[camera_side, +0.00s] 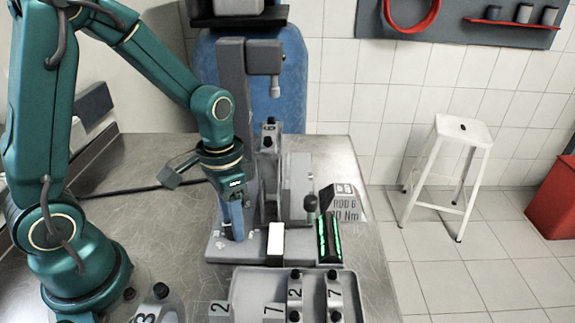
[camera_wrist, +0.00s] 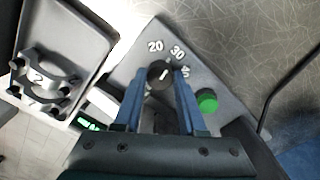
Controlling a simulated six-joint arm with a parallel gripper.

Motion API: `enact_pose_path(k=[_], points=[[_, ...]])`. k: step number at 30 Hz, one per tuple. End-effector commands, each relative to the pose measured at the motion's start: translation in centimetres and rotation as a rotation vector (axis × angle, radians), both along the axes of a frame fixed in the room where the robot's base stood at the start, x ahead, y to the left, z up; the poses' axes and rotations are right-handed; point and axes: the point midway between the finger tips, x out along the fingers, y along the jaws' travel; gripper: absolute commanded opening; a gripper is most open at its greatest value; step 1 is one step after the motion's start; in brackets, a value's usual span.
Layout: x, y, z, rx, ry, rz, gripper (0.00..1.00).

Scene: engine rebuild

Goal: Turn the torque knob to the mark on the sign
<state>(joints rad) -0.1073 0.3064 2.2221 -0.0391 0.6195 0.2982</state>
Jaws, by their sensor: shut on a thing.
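The torque knob (camera_wrist: 160,74) is a round black dial with a white pointer line. The numbers 20, 30 and 45 are printed around it, and the line points roughly toward the 30. My gripper (camera_wrist: 162,82) has its blue fingers shut on the knob, one on each side. In the side view my gripper (camera_side: 234,222) reaches down to the left part of the grey machine base (camera_side: 220,247), and the knob is hidden there. The grey sign (camera_side: 346,205) reads "ROD 6" and a value in Nm; its first digit is partly covered by a black-knobbed lever.
A green button (camera_wrist: 207,101) sits right of the knob. A display with green bars (camera_side: 329,238) and a white block (camera_side: 275,243) stand on the base. A grey tray (camera_side: 242,285) with numbered caps lies in front. The grey upright (camera_side: 234,90) rises close behind my gripper.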

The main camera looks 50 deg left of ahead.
Motion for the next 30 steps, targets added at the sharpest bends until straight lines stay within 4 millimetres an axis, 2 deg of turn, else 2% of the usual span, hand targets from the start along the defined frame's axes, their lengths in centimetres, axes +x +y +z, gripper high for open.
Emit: enact_pose_path(k=[9, 26, 27, 28, 30], points=[[-0.03, 0.0, 0.01, 0.0, 0.001, -0.13, 0.0], [-0.03, 0.0, 0.01, 0.0, 0.001, -0.157, 0.0], [-0.03, 0.0, 0.01, 0.0, 0.001, -0.156, 0.56], [-0.03, 0.0, 0.01, 0.0, 0.001, -0.156, 0.67], [-0.02, 0.0, 0.01, 0.0, 0.001, -0.156, 0.7]])
